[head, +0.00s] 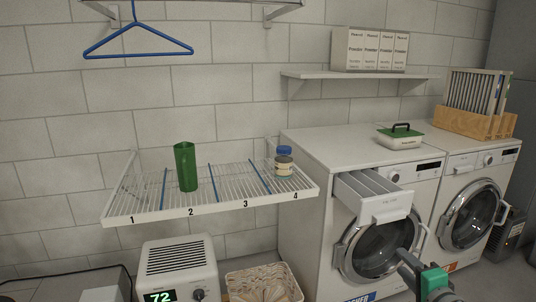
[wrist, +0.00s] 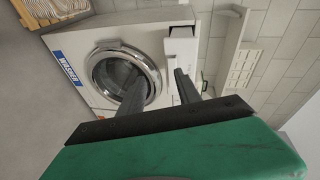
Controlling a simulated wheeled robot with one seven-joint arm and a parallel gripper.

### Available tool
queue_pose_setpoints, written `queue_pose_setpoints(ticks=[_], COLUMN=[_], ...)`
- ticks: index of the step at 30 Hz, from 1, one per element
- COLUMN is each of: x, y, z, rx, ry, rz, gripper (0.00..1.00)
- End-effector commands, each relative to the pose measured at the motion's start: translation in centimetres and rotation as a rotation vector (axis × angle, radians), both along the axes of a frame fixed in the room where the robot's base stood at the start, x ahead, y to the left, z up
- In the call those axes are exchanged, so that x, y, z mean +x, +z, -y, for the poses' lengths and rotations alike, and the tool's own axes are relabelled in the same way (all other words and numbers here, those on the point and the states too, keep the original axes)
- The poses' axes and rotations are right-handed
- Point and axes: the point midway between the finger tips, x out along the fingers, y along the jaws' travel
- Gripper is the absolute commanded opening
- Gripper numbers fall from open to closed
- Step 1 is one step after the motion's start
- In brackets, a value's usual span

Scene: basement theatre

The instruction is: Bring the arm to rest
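My gripper (head: 411,256) is at the lower right of the head view, in front of the left washing machine (head: 308,215), its green body partly cut off by the bottom edge. In the wrist view its two dark fingers (wrist: 160,80) stand apart with nothing between them, so it is open and empty. Beyond them the wrist view shows the washer's round door (wrist: 122,72) and its pulled-out drawer (wrist: 182,50). The drawer (head: 385,208) also stands open in the head view, above and behind the gripper. I cannot tell the exact gap between gripper and machine.
A wire shelf (head: 148,212) with numbered sections holds a green cup (head: 186,167) and a blue-lidded jar (head: 284,163). A dehumidifier (head: 180,262) and a basket (head: 262,281) stand below.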

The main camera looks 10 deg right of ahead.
Motion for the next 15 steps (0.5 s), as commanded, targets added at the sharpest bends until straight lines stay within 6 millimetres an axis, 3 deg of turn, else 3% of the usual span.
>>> queue_pose_setpoints(ticks=[1, 5, 9, 12, 15], x=[0.8, 2.5, 3.4, 3.1, 1.2], y=[1.3, 2.4, 4.1, 6.5, 10.1], z=[-1.5, -5.7, -11.4, -16.2, -21.3], rx=[-0.029, -0.130, -0.273, -0.419, -0.603], ry=[0.040, 0.162, 0.328, 0.481, 0.661], rz=[-0.034, -0.162, -0.322, -0.461, -0.616], gripper=[0.40, 0.40, 0.40, 0.40, 0.40])
